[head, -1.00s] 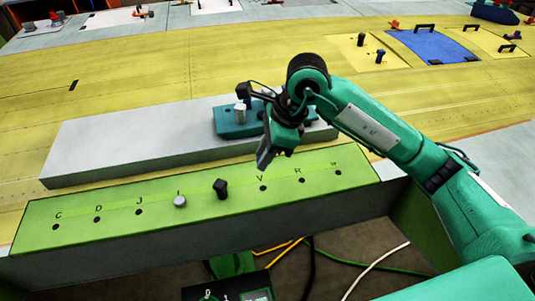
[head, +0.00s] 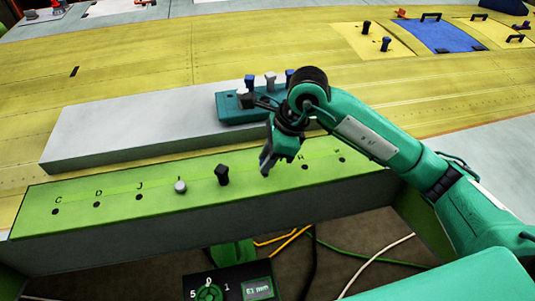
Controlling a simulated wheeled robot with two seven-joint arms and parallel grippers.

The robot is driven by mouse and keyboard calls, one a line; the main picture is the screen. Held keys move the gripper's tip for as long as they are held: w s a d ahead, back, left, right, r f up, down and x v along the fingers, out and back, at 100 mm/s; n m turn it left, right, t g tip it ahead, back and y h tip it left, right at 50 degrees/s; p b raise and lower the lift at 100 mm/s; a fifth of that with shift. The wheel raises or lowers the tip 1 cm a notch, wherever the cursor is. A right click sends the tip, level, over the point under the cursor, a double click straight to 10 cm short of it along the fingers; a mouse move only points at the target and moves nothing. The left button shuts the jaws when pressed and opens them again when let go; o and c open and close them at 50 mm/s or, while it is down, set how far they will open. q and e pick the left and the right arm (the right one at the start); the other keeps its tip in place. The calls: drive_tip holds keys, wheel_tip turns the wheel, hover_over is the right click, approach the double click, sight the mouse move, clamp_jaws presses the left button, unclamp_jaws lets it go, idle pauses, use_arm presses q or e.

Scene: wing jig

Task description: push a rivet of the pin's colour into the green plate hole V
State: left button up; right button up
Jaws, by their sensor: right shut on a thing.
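The green plate (head: 100,221) has a row of lettered holes. A silver pin (head: 180,187) and a black pin (head: 222,175) stand in it left of my right gripper. My right gripper (head: 266,163) is shut, pointing down at the plate where hole V lies. It covers that hole and its letter. The rivet between its fingers is mostly hidden, and I cannot tell its colour or whether it is in the hole. A teal rack (head: 229,112) behind holds several rivets, including a blue one (head: 250,82) and a grey one (head: 270,81). My left gripper is not in view.
A long grey block (head: 120,138) lies behind the green plate, with the rack on its right part. Holes right of the gripper are free. Below the front edge is a box with a display (head: 257,292) and loose cables (head: 320,262).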

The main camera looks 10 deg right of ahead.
idle(0.4)
drive_tip(key=shift+b, duration=0.45)
drive_tip(key=shift+f, duration=0.1)
drive_tip(key=shift+f+b, duration=1.15)
drive_tip(key=shift+b, duration=0.1)
drive_tip(key=shift+s+a, duration=0.1)
drive_tip(key=shift+a, duration=0.05)
drive_tip(key=o, duration=1)
drive_tip(key=shift+o, duration=0.2)
